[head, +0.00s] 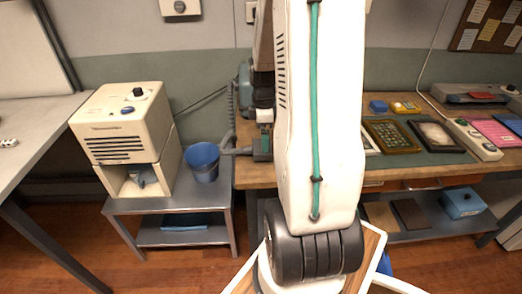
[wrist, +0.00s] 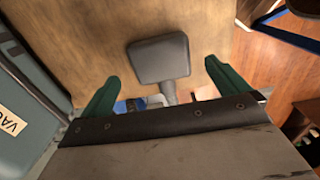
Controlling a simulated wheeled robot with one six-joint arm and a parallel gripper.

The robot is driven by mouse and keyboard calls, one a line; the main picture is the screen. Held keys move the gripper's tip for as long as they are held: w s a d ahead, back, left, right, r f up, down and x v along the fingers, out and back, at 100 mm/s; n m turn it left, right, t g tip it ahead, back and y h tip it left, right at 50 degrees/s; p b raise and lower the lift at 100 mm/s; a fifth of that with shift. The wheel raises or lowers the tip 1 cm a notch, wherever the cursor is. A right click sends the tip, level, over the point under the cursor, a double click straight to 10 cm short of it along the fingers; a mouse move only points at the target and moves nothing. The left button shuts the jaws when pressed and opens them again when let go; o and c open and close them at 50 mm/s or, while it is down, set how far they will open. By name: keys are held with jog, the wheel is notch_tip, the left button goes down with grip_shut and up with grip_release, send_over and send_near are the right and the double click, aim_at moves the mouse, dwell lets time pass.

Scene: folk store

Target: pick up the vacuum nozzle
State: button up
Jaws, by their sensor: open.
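The vacuum nozzle, a dark grey flat head with a short neck (wrist: 158,58), shows in the wrist view in front of a brown wooden surface. My gripper (wrist: 161,72) has its two green fingers wide apart, one on each side of the nozzle's neck and lower head. I see no finger closed on it. The neck's lower end is hidden behind the dark palm edge. In the head view my arm fills the middle, and I cannot make out the nozzle or the fingers for certain.
A teal body with a "VAC" label (wrist: 12,118) stands close at left in the wrist view. In the head view a wooden workbench (head: 255,176) holds trays and devices. A beige machine (head: 105,134) and a blue bucket (head: 203,163) stand on a grey low table (head: 125,205).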

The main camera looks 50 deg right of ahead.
notch_tip(320, 180, down, 6)
jog(key=shift+w+a+f, duration=0.15)
jog(key=shift+f, duration=0.1)
jog(key=shift+c, duration=0.3)
jog(key=c, duration=1)
jog(key=shift+c, duration=0.2)
jog(key=shift+r, duration=0.1)
